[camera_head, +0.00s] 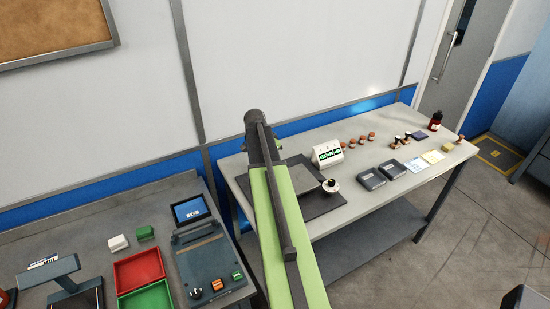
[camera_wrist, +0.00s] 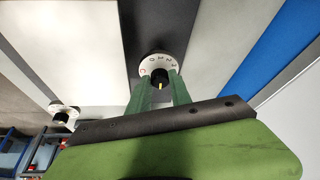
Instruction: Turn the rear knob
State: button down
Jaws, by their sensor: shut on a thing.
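The rear knob (camera_wrist: 158,75) is black with a short yellow mark and sits on a white round dial (camera_wrist: 158,61) with printed characters around its edge. My gripper (camera_wrist: 161,83) has its two green fingers on either side of this knob and is shut on it in the wrist view. In the head view my green arm hides this knob and my fingers. The front knob (camera_head: 330,184) is black on a white dial, to the right of my arm. It also shows at the left of the wrist view (camera_wrist: 62,112), apart from my gripper.
A dark plate (camera_head: 322,202) lies on the grey bench around my arm. A second bench (camera_head: 60,215) with red and green trays is at left.

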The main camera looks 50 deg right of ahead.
jog(key=shift+s+d+m, duration=0.15)
jog(key=shift+m, duration=0.15)
jog(key=c, duration=1.2)
grip_release()
jog(key=shift+d, duration=0.1)
jog(key=shift+o, duration=0.2)
jog(key=shift+r, duration=0.15)
jog(key=p+v, duration=1.6)
jog(key=v, duration=0.1)
jog(key=shift+w, duration=0.25)
